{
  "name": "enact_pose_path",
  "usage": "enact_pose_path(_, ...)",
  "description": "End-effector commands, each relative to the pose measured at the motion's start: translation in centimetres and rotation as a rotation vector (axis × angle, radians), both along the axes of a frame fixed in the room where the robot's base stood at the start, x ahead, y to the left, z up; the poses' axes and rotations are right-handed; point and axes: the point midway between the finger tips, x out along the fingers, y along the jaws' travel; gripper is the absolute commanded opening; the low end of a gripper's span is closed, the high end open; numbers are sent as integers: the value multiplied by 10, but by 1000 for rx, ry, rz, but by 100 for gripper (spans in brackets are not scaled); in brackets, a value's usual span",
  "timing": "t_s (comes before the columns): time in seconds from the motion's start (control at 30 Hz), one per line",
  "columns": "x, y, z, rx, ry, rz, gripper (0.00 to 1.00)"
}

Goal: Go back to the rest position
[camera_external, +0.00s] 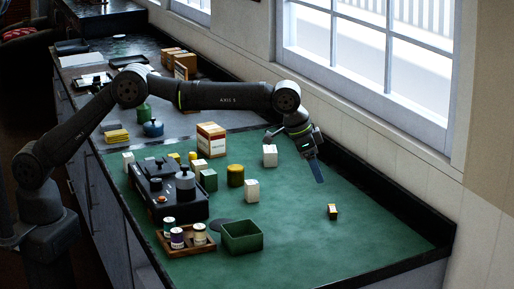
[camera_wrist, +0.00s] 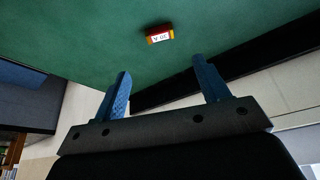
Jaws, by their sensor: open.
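My gripper (camera_external: 317,171) hangs in the air over the far right part of the green table mat (camera_external: 376,230), near the window wall. In the wrist view my gripper (camera_wrist: 161,85) shows two blue fingers spread apart, with nothing between them. A small box with a yellow top and a white and red label (camera_external: 332,211) lies alone on the mat, to the right of and below the gripper in the external view. The same small box (camera_wrist: 159,34) shows beyond the fingertips in the wrist view, apart from them.
A dark machine with a lever (camera_external: 168,190) stands left of centre. Near it are a green bin (camera_external: 242,236), a wooden tray (camera_external: 187,247) with several jars, a yellow can (camera_external: 235,176), white blocks and a carton (camera_external: 211,140). A dark ledge (camera_external: 400,212) edges the mat by the wall. The right mat is mostly clear.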

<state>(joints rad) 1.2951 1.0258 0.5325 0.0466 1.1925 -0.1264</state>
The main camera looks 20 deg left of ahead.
Motion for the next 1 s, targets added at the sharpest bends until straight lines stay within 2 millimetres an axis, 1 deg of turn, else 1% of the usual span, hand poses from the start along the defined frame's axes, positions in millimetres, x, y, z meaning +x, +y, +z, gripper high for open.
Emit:
enact_pose_path(0.17, 2, -5, -14, 3, 1, 0, 68)
enact_pose_path(0.6, 14, -33, -88, 2, 1, 0, 68)
enact_pose_path(0.8, 18, -43, -114, 1, 0, 0, 68)
enact_pose_path(0.83, 18, -43, -115, -1, 0, 0, 68)
enact_pose_path(0.87, 18, -43, -106, -5, -2, 0, 68)
enact_pose_path(0.9, 18, -43, -101, -3, -1, 0, 68)
enact_pose_path(1.0, 18, -43, -93, -1, 0, 0, 68)
